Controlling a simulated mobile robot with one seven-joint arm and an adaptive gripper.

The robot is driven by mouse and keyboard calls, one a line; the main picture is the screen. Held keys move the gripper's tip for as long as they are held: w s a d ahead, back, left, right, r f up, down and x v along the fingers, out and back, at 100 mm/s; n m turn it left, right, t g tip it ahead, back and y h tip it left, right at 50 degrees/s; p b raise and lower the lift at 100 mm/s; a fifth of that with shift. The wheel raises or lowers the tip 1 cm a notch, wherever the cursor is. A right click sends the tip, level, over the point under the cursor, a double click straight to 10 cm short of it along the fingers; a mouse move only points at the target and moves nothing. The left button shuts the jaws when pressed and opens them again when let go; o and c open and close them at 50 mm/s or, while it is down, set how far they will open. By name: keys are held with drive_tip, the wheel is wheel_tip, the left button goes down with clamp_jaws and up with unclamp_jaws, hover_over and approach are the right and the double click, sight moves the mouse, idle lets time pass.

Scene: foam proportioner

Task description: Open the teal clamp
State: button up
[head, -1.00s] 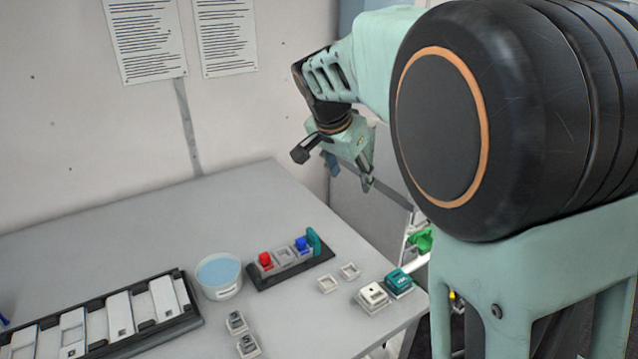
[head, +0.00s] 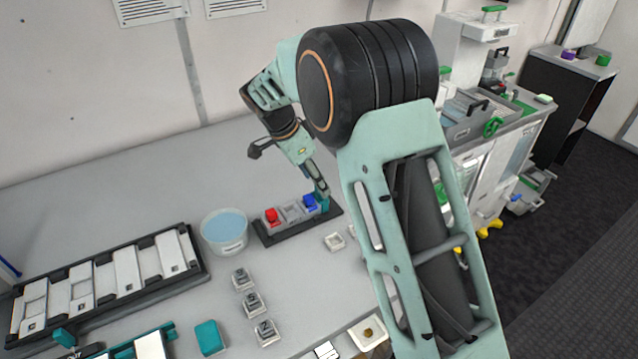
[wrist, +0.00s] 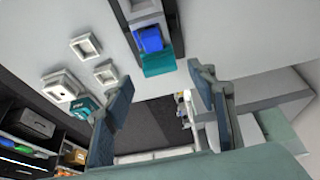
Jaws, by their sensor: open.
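The teal clamp (head: 322,203) stands at the right end of a dark-based fixture (head: 284,234), beside a blue block (head: 310,201). A red block (head: 271,215) sits at the fixture's other end. My gripper (head: 319,188) is just above the teal piece and partly hides it. In the wrist view, the open fingers of my gripper (wrist: 162,88) are spread on either side of the clamp's line, with nothing between the tips. The teal clamp (wrist: 158,63) and the blue block (wrist: 149,38) lie just beyond them.
A tub of blue liquid (head: 224,232) stands left of the fixture. A long dark tray (head: 180,283) with white pieces lies further left. Small labelled blocks (head: 254,303) and a teal block (head: 209,337) are in front. The table behind the fixture is clear.

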sight(320, 198)
drive_tip(key=shift+x, duration=1.6)
drive_tip(key=shift+c, duration=0.2)
clamp_jaws()
